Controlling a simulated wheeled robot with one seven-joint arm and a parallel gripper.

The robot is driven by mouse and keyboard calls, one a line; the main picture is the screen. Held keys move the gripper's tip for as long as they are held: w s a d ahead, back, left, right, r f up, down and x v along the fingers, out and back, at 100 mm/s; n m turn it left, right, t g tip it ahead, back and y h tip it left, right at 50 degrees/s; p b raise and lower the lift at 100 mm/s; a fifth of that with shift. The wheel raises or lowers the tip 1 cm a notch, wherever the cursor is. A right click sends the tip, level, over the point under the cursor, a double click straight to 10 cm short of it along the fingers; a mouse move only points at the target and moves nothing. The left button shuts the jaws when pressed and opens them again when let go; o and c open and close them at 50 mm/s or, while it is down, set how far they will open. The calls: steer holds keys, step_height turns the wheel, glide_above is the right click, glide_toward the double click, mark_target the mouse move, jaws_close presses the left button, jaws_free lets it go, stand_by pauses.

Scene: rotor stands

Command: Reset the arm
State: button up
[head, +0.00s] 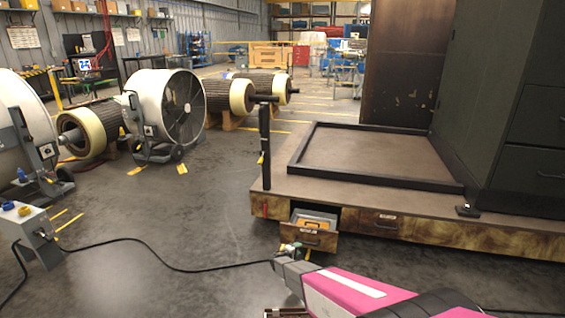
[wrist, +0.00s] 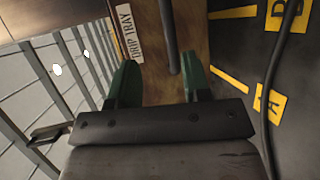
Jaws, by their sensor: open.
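My pink and grey arm (head: 365,296) reaches in from the bottom right of the head view. My gripper (head: 291,248) is at the front of a pulled-out drawer (head: 322,240) low in the platform. In the wrist view my gripper (wrist: 160,75) has its two green fingers spread apart, with nothing held between them. The drawer's wooden front (wrist: 195,60) and dark bar handle (wrist: 168,35) lie ahead, with the handle's end between the fingers in the picture. I cannot tell how far off it is. A label (wrist: 130,33) reads "DRIP TRAY".
The drawer holds something yellow-orange (head: 314,221). The platform (head: 400,180) carries a dark post (head: 265,150) and a dark cabinet (head: 490,110). A black cable (head: 180,268) crosses the floor on the left. Large fans (head: 160,105) and rotors stand behind.

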steer(key=s+d+r+m+g+y, duration=0.1)
steer(key=s+d+r+m+g, duration=0.3)
steer(key=s+d+r, duration=0.35)
steer(key=s+d+r+m+g, duration=0.3)
steer(key=s+d+r+g, duration=0.1)
steer(key=s+r, duration=0.6)
steer(key=s+a+r+m+g+y, duration=0.1)
steer(key=s+r+y, duration=0.3)
steer(key=s+r, duration=0.5)
steer(key=s+a+r+m+g+y, duration=0.1)
steer(key=s+r+m+g+y, duration=0.1)
steer(key=s+r+y, duration=0.3)
steer(key=s+r, duration=0.3)
steer(key=s, duration=0.2)
steer(key=shift+a+r+g, duration=0.3)
steer(key=shift+a+r, duration=0.1)
steer(key=shift+s, duration=0.1)
